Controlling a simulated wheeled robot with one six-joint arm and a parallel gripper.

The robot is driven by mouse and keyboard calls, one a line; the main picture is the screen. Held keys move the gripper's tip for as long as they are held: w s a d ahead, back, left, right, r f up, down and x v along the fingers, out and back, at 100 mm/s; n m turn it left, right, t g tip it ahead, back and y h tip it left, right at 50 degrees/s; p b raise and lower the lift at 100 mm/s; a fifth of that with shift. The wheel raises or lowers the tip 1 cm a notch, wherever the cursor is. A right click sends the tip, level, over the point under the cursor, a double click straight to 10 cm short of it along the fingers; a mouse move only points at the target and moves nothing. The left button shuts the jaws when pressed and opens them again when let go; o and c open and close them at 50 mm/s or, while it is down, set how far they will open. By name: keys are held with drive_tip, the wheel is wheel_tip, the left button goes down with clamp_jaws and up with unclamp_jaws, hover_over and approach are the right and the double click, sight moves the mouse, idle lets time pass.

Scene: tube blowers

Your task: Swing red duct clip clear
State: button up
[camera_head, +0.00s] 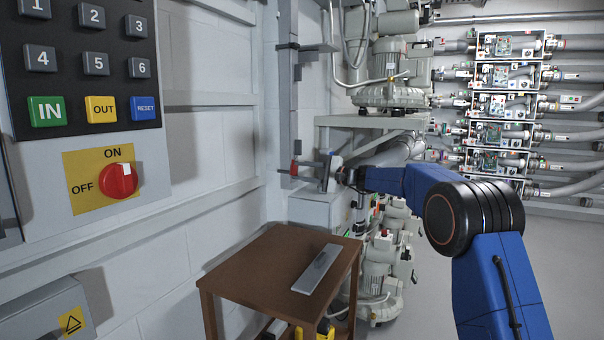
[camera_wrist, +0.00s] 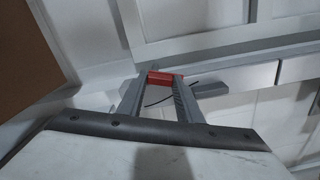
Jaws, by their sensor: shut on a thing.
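The red duct clip (camera_wrist: 164,78) shows in the wrist view between the two fingertips of my gripper (camera_wrist: 160,82). The fingers are shut on it. It sits by a grey bar along the white wall. In the head view the red clip (camera_head: 294,168) is small, at the left end of my gripper (camera_head: 308,172), near the grey upright duct. My blue arm reaches in from the right. I cannot tell from these views how far the clip is turned.
A brown table (camera_head: 250,270) with a grey plate (camera_head: 317,269) on it stands below and in front of the gripper. A control panel (camera_head: 85,90) fills the left. Blower machines (camera_head: 393,85) stand behind the arm. Open floor shows at the right.

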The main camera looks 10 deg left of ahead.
drive_tip(key=shift+s+f+n, duration=0.1)
drive_tip(key=shift+s+n, duration=0.05)
drive_tip(key=shift+n, duration=1.75)
drive_tip(key=o, duration=1)
drive_tip(key=shift+o, duration=0.2)
drive_tip(key=shift+s+d, duration=0.15)
drive_tip(key=shift+d, duration=0.15)
drive_tip(key=v, duration=1.6)
drive_tip(key=shift+d, duration=0.35)
drive_tip(key=shift+s, duration=0.1)
